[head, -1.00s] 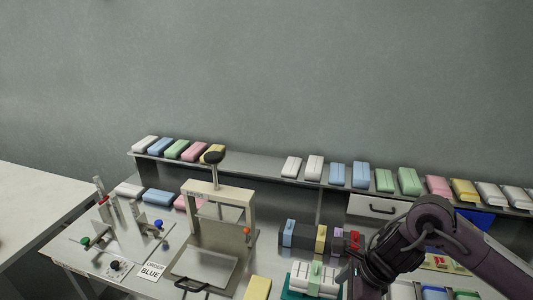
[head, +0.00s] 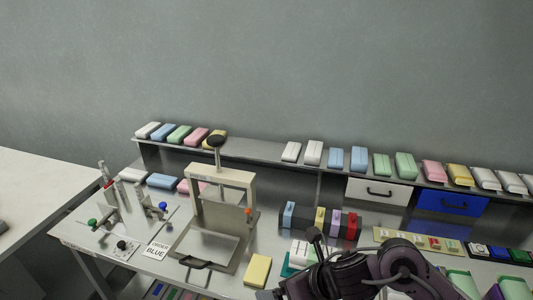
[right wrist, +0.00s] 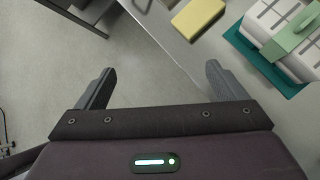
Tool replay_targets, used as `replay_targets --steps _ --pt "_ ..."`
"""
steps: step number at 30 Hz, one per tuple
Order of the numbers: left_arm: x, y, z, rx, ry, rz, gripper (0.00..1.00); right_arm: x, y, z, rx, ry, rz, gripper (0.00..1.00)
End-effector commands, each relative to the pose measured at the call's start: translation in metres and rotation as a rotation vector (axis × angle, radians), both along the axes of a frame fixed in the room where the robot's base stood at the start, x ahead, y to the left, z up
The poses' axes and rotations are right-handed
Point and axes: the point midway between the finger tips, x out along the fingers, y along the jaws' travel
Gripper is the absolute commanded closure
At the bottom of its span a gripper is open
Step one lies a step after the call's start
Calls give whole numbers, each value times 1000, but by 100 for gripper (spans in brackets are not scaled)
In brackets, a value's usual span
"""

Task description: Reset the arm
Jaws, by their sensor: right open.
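My right arm is low in the head view, with its dark wrist at the bottom edge, in front of the bench. In the right wrist view my right gripper (right wrist: 160,70) is open, its two grey fingers wide apart with nothing between them. It hangs over the floor just off the bench's front edge. A yellow block (right wrist: 198,17) lies on the bench beyond the fingers; it also shows in the head view (head: 257,270). A white pack with a green band on a teal tray (right wrist: 254,63) is to the right. My left gripper is not in view.
A press with a cream frame (head: 225,178) stands mid-bench beside an "ORDER BLUE" card (head: 157,250). A fixture with coloured knobs is at left. A raised shelf (head: 260,151) holds several coloured packs. A blue drawer (head: 450,202) is under it.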

Motion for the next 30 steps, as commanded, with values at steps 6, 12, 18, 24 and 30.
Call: replay_targets --steps 6,12,18,24,30 --pt "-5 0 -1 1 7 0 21 -3 24 21 467 270 -683 9" --pt "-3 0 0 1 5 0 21 -17 -33 12 907 644 -1510 9" --pt "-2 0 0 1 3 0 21 -56 -92 -16 1157 874 -2140 9" --pt "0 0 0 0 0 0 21 -104 -133 -40 1304 983 -2633 9" --pt "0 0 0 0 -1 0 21 -140 -155 -66 -1143 -830 2474 9"
